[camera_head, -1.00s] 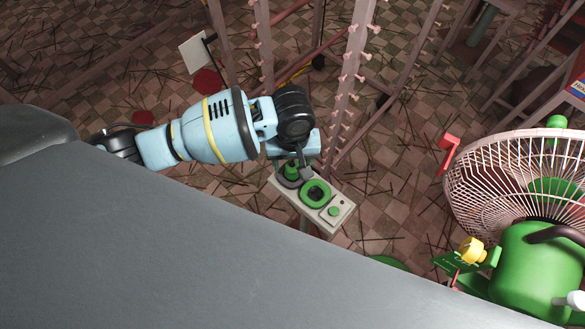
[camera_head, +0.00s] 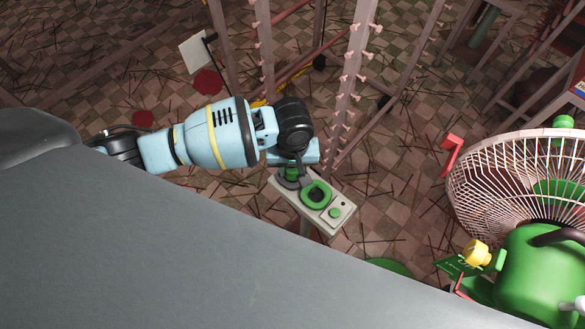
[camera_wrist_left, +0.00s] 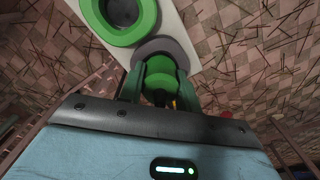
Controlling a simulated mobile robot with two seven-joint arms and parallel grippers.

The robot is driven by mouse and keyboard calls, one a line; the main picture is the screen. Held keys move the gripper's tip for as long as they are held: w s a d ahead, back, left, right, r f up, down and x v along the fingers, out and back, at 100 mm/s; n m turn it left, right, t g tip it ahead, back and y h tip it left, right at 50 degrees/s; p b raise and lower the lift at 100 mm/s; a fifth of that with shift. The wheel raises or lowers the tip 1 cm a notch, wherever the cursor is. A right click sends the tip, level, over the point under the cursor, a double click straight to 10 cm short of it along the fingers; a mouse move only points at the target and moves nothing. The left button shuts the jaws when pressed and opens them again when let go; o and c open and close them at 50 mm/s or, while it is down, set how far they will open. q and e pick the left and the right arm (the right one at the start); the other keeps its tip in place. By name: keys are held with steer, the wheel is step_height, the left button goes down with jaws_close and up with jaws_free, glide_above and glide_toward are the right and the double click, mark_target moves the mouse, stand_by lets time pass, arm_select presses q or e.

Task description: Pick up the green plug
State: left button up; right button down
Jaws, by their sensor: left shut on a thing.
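The green plug (camera_head: 291,172) is at the upper left end of a pale panel box (camera_head: 326,219), at a dark grey round socket (camera_head: 286,183). My left gripper (camera_head: 296,167) is over that end and shut on the plug, partly covering it. In the left wrist view, the plug (camera_wrist_left: 160,74) sits between the two fingers, close to the grey socket ring (camera_wrist_left: 168,47). I cannot tell whether the plug is seated in the socket or just clear of it. My right gripper is not in view.
A caged fan (camera_head: 510,185) is at the right. A large grey surface (camera_head: 190,255) fills the lower left.

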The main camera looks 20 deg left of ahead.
arm_select(q)
steer(key=shift+r, duration=0.45)
steer(key=r, duration=0.1)
steer(key=r+p, duration=0.1)
steer(key=shift+s+a+r, duration=0.15)
steer(key=shift+a+r, duration=0.25)
steer(key=s+a+p, duration=0.1)
steer(key=s+a, duration=0.2)
steer(key=a, duration=0.4)
steer(key=s+a+r, duration=0.1)
steer(key=s+a, duration=0.2)
steer(key=a, duration=0.3)
steer(key=shift+s+a+r+p, duration=0.15)
steer(key=shift+s+a+p, duration=0.15)
steer(key=shift+a+p, duration=0.1)
steer(key=shift+d, duration=0.1)
steer(key=w+d+r+m, duration=0.1)
steer(key=w+d+r, duration=0.1)
steer(key=r, duration=0.5)
steer(key=w+d+r+m, duration=0.2)
steer(key=r, duration=0.6)
steer(key=w+d+r+m, duration=0.1)
steer(key=d+r+m, duration=0.1)
steer(key=r, duration=0.5)
steer(key=shift+w+d+r, duration=0.25)
steer(key=shift+w+r, duration=0.1)
steer(key=shift+w, duration=0.05)
